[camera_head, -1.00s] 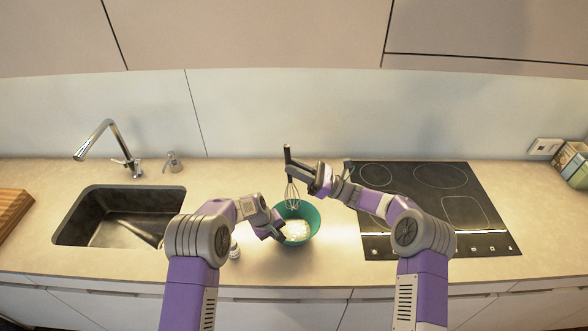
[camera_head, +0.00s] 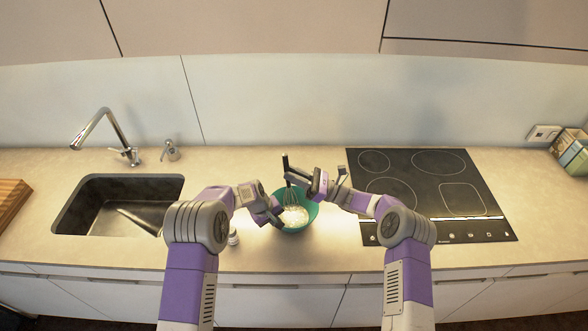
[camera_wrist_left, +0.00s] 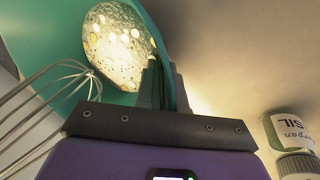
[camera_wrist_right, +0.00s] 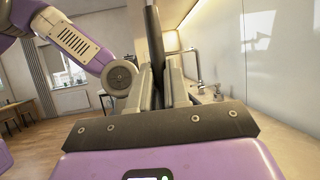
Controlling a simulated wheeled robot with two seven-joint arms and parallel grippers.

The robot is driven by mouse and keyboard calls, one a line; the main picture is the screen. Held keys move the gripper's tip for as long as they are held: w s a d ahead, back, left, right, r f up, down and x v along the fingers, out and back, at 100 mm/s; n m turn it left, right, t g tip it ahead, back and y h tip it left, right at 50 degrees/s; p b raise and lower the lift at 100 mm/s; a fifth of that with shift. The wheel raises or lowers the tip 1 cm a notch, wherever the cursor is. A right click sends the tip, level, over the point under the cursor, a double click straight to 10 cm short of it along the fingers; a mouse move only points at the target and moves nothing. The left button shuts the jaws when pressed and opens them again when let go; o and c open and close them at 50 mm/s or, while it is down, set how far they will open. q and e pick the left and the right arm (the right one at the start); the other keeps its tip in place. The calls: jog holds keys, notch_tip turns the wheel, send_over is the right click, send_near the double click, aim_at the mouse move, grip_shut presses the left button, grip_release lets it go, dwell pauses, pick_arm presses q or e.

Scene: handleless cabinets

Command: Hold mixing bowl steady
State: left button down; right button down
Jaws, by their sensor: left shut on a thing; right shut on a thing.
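The teal mixing bowl (camera_head: 304,222) stands on the counter and holds a pale, bubbly mixture (camera_head: 294,215). My left gripper (camera_head: 278,214) is shut on the bowl's left rim; the left wrist view shows its fingers (camera_wrist_left: 165,85) on either side of the teal wall. My right gripper (camera_head: 290,172) is shut on the dark upright handle of a whisk (camera_head: 286,162). The whisk's wire loops reach down into the bowl and also show at the left of the left wrist view (camera_wrist_left: 40,100). In the right wrist view the handle (camera_wrist_right: 154,40) stands between the fingers.
A small white jar (camera_head: 233,237) stands on the counter left of the bowl; its label shows in the left wrist view (camera_wrist_left: 292,132). The black cooktop (camera_head: 425,190) lies to the right, the sink (camera_head: 118,205) to the left. The counter behind the bowl is clear.

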aim_at(294, 193)
jog(key=shift+f, duration=2.55)
jog(key=shift+f, duration=0.35)
jog(key=shift+r, duration=0.15)
jog(key=shift+d, duration=0.1)
